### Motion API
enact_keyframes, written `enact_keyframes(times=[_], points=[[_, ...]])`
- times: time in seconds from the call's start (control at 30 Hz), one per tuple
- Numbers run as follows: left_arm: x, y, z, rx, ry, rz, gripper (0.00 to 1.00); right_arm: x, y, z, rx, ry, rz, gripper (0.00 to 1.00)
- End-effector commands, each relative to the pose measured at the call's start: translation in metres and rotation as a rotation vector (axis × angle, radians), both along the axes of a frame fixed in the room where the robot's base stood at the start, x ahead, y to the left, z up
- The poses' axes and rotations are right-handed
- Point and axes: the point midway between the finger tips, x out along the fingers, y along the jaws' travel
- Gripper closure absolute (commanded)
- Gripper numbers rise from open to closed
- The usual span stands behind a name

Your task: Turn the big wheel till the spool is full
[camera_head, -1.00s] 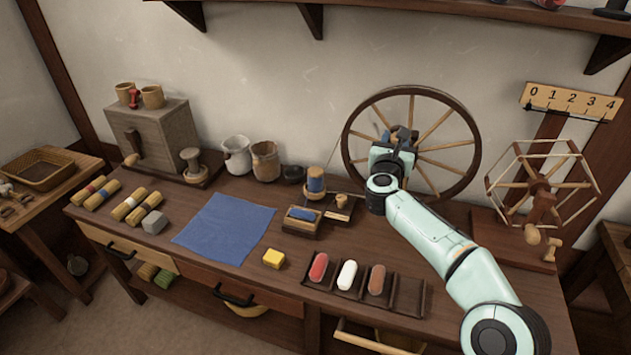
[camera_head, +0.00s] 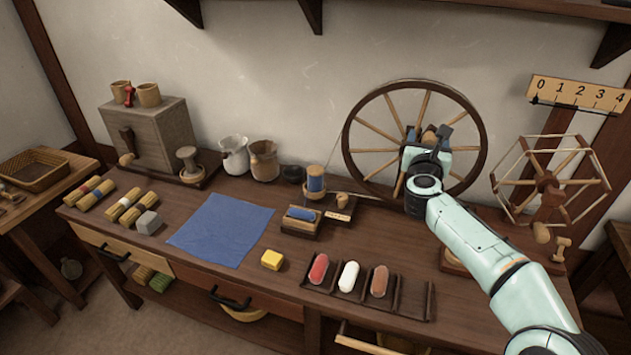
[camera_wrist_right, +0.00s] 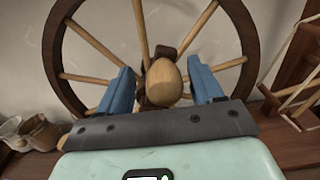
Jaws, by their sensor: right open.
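The big spoked wheel (camera_head: 352,121) stands upright at the back right of the bench. Its wooden knob (camera_wrist_right: 163,84) shows near the hub in the right wrist view. My right gripper (camera_head: 429,137) is at the wheel's middle, its blue fingers open. In the wrist view the fingers (camera_wrist_right: 163,78) stand either side of the knob, with a visible gap on each side. My left gripper is out of view.
A scale marked 0 to 4 (camera_head: 578,95) hangs on the wall. A skein winder (camera_head: 548,182) stands right of the wheel. A sectioned tray (camera_head: 412,300) with coloured pieces, a yellow block (camera_head: 271,260) and a blue cloth (camera_head: 222,229) lie in front. A shelf overhangs above.

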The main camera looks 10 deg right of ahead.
Motion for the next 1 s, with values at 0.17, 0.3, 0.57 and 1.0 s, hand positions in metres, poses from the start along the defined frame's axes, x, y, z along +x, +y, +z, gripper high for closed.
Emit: enact_keyframes(times=[0.17,0.3,0.57,1.0], points=[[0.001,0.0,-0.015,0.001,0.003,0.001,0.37,-0.011,0.008,-0.002,-0.001,-0.002,0.001,0.34],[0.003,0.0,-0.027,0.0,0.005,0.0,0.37,-0.023,0.015,-0.002,-0.002,-0.001,0.001,0.34],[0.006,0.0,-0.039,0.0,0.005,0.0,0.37,-0.046,0.029,0.0,0.0,-0.001,0.002,0.34],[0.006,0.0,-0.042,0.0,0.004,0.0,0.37,-0.059,0.037,0.0,0.001,-0.001,0.001,0.34]])
